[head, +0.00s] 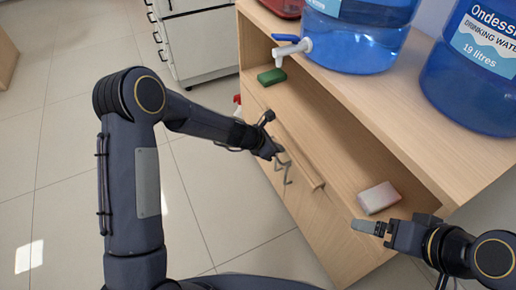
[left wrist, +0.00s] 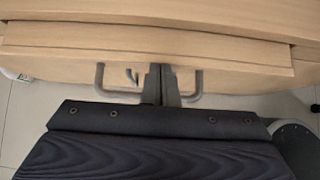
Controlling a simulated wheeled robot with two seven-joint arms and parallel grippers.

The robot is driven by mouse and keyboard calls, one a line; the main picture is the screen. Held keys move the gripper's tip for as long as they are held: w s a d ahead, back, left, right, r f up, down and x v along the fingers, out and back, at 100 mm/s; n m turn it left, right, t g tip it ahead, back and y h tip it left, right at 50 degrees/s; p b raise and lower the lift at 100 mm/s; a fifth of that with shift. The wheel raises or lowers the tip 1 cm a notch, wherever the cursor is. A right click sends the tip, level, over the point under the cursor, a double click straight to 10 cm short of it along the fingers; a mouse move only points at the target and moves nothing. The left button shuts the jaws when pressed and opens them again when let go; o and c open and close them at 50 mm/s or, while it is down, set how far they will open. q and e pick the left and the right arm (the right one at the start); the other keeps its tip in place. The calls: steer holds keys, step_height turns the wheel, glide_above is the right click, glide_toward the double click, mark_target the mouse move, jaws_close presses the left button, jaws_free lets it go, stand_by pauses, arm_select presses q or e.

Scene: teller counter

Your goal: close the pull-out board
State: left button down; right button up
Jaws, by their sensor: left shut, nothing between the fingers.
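The pull-out board (head: 300,160) is a light wood strip standing out a little from the front of the wooden cabinet, below the open shelf. It also shows in the left wrist view (left wrist: 150,45), as a wide panel. A grey bar handle (head: 287,174) is on its front; its two ends show in the left wrist view (left wrist: 100,76). My left gripper (head: 276,152) is shut and empty at the board's front, its fingers between the handle's ends. I cannot tell whether it touches. My right gripper (head: 368,227) is by the cabinet's near end; its jaws are unclear.
A green block (head: 271,77) and a pale pink-white block (head: 379,197) lie on the open shelf (head: 335,140). Blue water bottles (head: 360,40) stand on the top, one with a tap (head: 292,48). A white drawer unit (head: 200,45) stands behind. The floor at left is clear.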

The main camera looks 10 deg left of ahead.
mark_target(291, 145)
arm_select(q)
steer(key=shift+w+d+r+p, duration=0.1)
steer(key=shift+w+d+p, duration=0.2)
steer(key=shift+w+d, duration=0.3)
steer(key=shift+w+d+p, duration=0.3)
steer(key=shift+w+d, duration=0.05)
steer(key=shift+d, duration=0.45)
arm_select(e)
steer(key=shift+r, duration=1)
arm_select(q)
steer(key=shift+r, duration=0.1)
arm_select(e)
steer(key=shift+r, duration=0.1)
